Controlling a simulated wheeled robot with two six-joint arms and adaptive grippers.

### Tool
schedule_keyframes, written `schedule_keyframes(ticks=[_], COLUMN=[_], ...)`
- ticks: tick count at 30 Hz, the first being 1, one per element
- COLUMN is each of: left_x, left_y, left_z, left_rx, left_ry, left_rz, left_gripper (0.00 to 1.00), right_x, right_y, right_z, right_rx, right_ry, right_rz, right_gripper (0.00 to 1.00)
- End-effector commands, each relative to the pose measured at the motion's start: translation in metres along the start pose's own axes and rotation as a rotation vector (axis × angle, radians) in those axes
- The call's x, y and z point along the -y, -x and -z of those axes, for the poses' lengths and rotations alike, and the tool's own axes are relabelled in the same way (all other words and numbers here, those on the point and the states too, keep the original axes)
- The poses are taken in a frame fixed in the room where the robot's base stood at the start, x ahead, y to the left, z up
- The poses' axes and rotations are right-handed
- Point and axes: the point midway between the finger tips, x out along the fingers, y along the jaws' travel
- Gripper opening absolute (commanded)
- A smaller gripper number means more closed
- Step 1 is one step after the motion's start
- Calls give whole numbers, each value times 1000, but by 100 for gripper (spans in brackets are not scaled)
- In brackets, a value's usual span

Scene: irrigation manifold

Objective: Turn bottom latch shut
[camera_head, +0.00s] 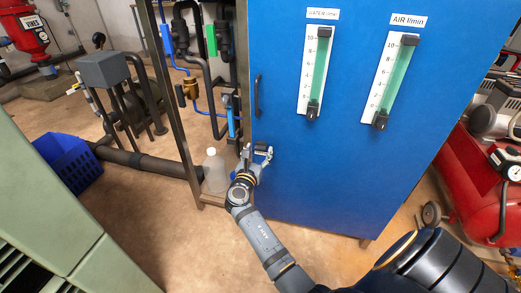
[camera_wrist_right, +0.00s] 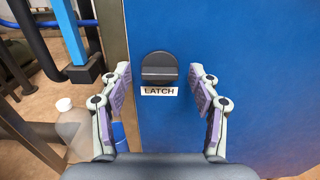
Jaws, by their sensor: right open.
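The bottom latch (camera_wrist_right: 160,67) is a round black knob low on the blue cabinet door (camera_head: 330,170), near its left edge. Its grip bar lies about level, above a white label (camera_wrist_right: 159,91) reading LATCH. My right gripper (camera_head: 257,153) is at the lower left of the door and hides the latch in the head view. In the right wrist view its fingers (camera_wrist_right: 160,82) are spread, one on each side of the knob, with nothing between them; I see no contact with the knob. My left gripper is not in view.
A black door handle (camera_head: 257,96) and two green flow gauges (camera_head: 315,75) are higher on the door. A plastic bottle (camera_head: 213,170) stands left of the gripper, by a metal frame post (camera_head: 172,95). A red compressor (camera_head: 470,185) is right of the cabinet.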

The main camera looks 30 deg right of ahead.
Motion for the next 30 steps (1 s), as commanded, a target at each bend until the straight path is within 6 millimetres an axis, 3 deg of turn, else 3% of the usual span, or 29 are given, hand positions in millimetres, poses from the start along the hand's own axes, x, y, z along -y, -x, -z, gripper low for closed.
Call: schedule_keyframes(ticks=[5,16,30], left_x=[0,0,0], left_y=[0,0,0], left_z=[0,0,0], left_rx=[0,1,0], left_ry=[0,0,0], left_rz=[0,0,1], left_gripper=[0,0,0], right_x=[0,0,1], right_y=[0,0,0], right_z=[0,0,0], right_rx=[0,0,0], right_ry=[0,0,-121], right_rz=[0,0,-1], right_gripper=[60,9,8])
